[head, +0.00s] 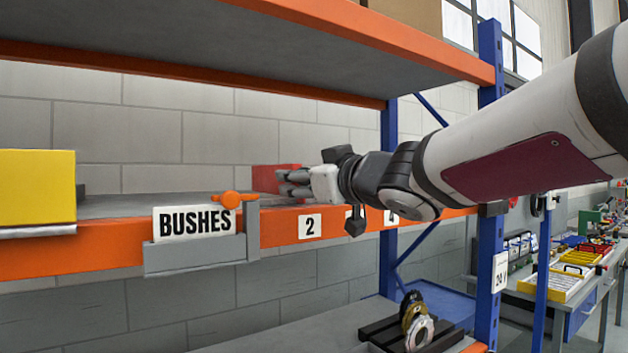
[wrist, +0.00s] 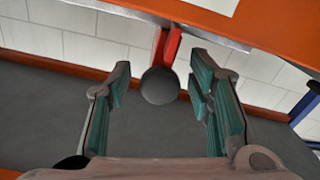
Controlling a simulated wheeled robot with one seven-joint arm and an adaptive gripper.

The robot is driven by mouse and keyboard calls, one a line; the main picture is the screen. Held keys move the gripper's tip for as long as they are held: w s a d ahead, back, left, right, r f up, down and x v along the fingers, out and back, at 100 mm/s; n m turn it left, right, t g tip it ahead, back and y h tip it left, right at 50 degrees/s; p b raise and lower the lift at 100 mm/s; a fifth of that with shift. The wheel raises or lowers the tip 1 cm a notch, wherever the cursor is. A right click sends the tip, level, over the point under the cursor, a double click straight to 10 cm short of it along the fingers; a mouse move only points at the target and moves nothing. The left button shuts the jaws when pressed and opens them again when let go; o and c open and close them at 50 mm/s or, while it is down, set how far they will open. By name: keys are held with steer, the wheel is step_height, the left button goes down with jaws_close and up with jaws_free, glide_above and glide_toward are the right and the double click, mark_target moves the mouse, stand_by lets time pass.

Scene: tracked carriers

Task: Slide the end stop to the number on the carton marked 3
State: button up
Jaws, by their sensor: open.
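A red upright plate (head: 268,180), which looks like the end stop, stands on the grey shelf behind the orange beam, above and left of the label 2. In the wrist view a red part (wrist: 171,48) with a dark round knob (wrist: 159,86) shows between my fingers. My gripper (head: 284,183) is open in front of the plate, partly covering it. In the wrist view my gripper (wrist: 159,92) has a teal-padded finger on each side of the knob, with gaps on both sides. No carton marked 3 can be read.
The beam carries labels 2 (head: 310,226) and 4 (head: 391,217); my arm mostly covers one between. A BUSHES sign (head: 194,223) sits in a grey holder (head: 195,256) with an orange knob (head: 232,199). A yellow box (head: 36,188) stands left; a brown carton (head: 410,15) sits above.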

steer(key=shift+c, duration=0.4)
jaws_close()
steer(key=w+d+p, duration=0.1)
steer(key=w+d, duration=0.1)
steer(key=w+d+p, duration=0.1)
steer(key=d+p, duration=0.1)
steer(key=d, duration=0.1)
steer(key=w+d+p, duration=0.2)
steer(key=d, duration=0.1)
steer(key=shift+w+d+r, duration=0.1)
steer(key=shift+w+d, duration=0.05)
steer(key=shift+w, duration=0.15)
steer(key=shift+o, duration=0.4)
jaws_free()
steer(key=shift+s, duration=0.1)
steer(key=v, duration=1.2)
